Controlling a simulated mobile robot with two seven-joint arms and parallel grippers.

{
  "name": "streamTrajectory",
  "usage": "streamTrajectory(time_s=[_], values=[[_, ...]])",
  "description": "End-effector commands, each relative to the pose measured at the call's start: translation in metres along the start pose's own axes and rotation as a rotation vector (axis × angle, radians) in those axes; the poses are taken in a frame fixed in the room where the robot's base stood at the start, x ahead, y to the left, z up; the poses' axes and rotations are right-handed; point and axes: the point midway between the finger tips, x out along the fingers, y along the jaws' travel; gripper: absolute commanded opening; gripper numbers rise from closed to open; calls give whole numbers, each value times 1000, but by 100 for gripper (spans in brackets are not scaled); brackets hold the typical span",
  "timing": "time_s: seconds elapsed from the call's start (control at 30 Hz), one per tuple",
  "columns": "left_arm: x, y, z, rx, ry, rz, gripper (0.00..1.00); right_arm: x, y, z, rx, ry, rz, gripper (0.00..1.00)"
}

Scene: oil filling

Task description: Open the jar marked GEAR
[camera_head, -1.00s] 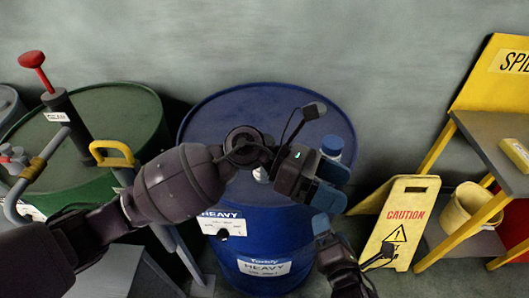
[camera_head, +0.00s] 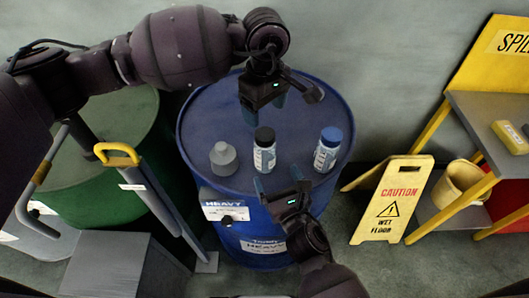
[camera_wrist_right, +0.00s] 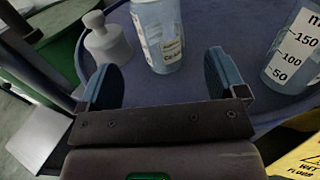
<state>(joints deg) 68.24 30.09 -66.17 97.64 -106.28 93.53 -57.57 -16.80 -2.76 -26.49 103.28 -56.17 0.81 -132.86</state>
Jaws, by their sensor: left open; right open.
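A clear jar with a black cap (camera_head: 264,150) and a white label stands upright on the blue drum. It also shows between and beyond the fingers in the right wrist view (camera_wrist_right: 158,32). A similar jar with a blue cap (camera_head: 328,150) stands to its right; its scale marks show in the wrist view (camera_wrist_right: 293,55). I cannot read for sure which label says GEAR. My left gripper (camera_head: 263,112) is open and empty above and behind the black-capped jar. My right gripper (camera_head: 277,180) is open and empty in front of that jar, fingers toward it.
The blue drum (camera_head: 207,120) carries the jars and a grey bottle-shaped object (camera_head: 223,159) at left. A yellow caution sign (camera_head: 392,200) and a grey-topped yellow table (camera_head: 490,115) are at right.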

Motion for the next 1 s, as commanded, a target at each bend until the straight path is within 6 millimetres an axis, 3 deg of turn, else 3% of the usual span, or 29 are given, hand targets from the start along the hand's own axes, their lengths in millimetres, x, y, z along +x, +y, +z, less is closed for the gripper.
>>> streamTrajectory(time_s=[0.3,0.5,1.0], values=[[0,0,1,-1,-3,1,73,51,0,0,1,0,0,90],[0,0,1,-1,-3,1,73,74,0,0,2,0,-1,90],[0,0,1,-1,-4,1,73,85,-1,0,2,1,-1,88]])
